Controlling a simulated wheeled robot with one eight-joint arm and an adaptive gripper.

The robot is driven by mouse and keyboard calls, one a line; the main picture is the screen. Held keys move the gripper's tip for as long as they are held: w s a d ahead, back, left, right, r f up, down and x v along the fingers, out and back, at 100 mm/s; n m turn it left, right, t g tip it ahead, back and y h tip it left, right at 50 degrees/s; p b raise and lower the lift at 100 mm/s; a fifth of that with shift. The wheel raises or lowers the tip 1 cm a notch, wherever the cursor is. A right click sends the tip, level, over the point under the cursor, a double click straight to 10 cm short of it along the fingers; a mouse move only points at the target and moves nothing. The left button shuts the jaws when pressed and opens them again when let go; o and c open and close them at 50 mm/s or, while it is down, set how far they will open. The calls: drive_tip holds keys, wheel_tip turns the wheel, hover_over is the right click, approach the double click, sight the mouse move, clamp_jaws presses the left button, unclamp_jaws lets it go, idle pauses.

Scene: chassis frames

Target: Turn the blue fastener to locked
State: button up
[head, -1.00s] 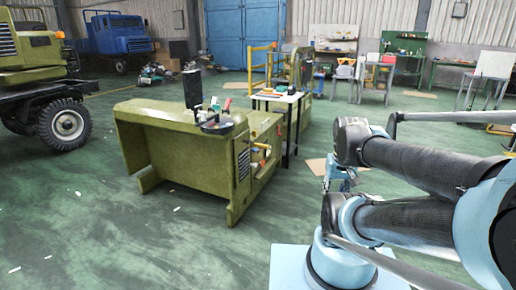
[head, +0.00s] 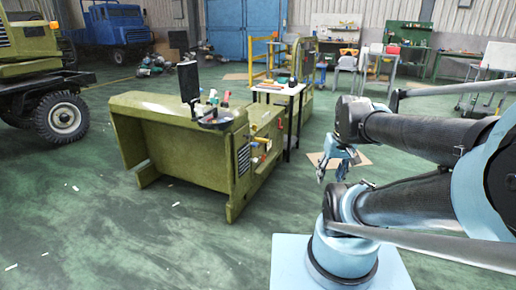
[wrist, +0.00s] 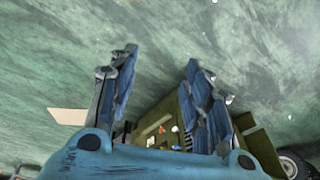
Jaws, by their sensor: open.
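The olive-green chassis console (head: 180,147) stands left of my arm in the head view. Its right-hand side panel (head: 262,150) carries several small coloured fasteners or handles, among them a yellow one (head: 263,140) and a red one (head: 280,125). I cannot surely pick out the blue fastener there. In the wrist view the panel (wrist: 146,127) shows between and below my fingers, with small red, white and bluish parts too small to tell apart. My gripper (head: 332,171) is open and empty, apart from the panel, to its right in the head view. It also shows in the wrist view (wrist: 160,60).
A small table (head: 278,90) stands behind the console. Green floor (head: 130,235) is clear in front. A truck wheel (head: 62,118) is at the left. Workbenches and stools line the back. A brown flat sheet (head: 352,158) lies on the floor behind my gripper.

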drive_tip(key=w+a+r+n+y, duration=0.2)
drive_tip(key=w+a, duration=0.2)
drive_tip(key=w, duration=0.6)
drive_tip(key=w+a+r+n+y, duration=0.2)
drive_tip(key=w+a+y, duration=0.1)
drive_tip(key=w, duration=0.7)
drive_tip(key=w+a+r+n+y, duration=0.2)
drive_tip(key=w+a, duration=0.2)
drive_tip(key=w, duration=0.7)
drive_tip(key=w+a+f+n+t+y, duration=0.1)
drive_tip(key=w+a+f+y, duration=0.15)
drive_tip(key=w, duration=0.55)
drive_tip(key=w+a+f+n+t+y, duration=0.15)
drive_tip(key=w+f, duration=0.25)
drive_tip(key=w, duration=0.4)
drive_tip(key=n+t+y, duration=0.2)
drive_tip(key=n+y, duration=0.3)
approach(257, 145)
drive_tip(key=shift+m+g, duration=0.25)
drive_tip(key=x, duration=0.9)
drive_tip(key=shift+w+a+r, duration=0.1)
drive_tip(key=shift+w+a, duration=0.1)
drive_tip(key=shift+w, duration=0.05)
drive_tip(key=c, duration=0.8)
